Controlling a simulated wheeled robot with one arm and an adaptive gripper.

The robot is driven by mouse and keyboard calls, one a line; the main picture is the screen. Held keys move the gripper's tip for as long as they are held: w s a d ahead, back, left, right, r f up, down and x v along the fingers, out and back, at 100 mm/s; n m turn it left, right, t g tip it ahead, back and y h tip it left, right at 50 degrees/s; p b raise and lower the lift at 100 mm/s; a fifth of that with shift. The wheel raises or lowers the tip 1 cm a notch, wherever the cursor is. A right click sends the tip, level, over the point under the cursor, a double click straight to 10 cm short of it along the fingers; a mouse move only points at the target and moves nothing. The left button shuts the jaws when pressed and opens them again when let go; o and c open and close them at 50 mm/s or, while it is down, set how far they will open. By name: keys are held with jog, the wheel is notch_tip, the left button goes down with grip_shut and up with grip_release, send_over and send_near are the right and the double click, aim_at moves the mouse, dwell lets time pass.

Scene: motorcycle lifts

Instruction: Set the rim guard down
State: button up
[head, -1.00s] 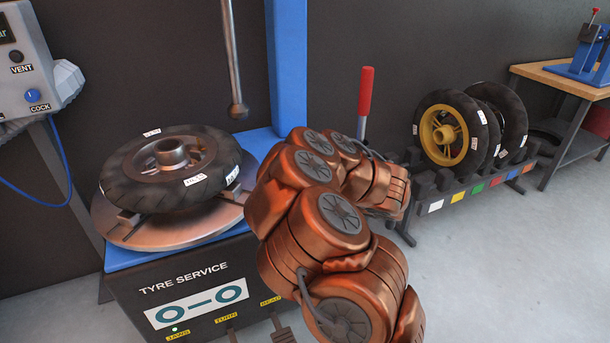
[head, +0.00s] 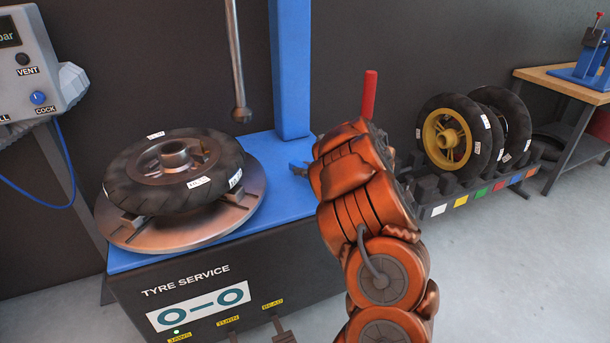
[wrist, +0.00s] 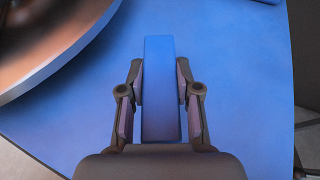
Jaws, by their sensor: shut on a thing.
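The rim guard (wrist: 160,65) is a blue, bar-shaped piece in the middle of the wrist view. My gripper (wrist: 161,88) is shut on it, one finger against each long side. The guard is over the blue top of the tyre machine (wrist: 225,110), beside the round turntable (wrist: 50,45). I cannot tell whether its underside touches the top. In the head view the machine's blue top (head: 275,150) shows right of the turntable (head: 150,238), and my arm hides my gripper and most of the guard.
A tyre on a wheel (head: 125,185) lies on the turntable. A blue column (head: 290,70) and a hanging metal rod (head: 235,60) stand behind. A red-handled lever (head: 369,95) is behind my arm. A wheel rack (head: 470,195) stands at the right. Blue top around the guard is clear.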

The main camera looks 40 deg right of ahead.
aim_at(304, 181)
jog(key=shift+w+d, duration=0.45)
jog(key=shift+w, duration=0.2)
jog(key=shift+f, duration=1.8)
jog(key=shift+f+b, duration=0.15)
jog(key=shift+b, duration=0.35)
jog(key=o, duration=0.9)
jog(key=shift+o, duration=0.2)
jog(key=shift+r+p, duration=0.3)
jog(key=shift+p, duration=0.1)
jog(key=v, duration=1.2)
jog(key=shift+f, duration=0.15)
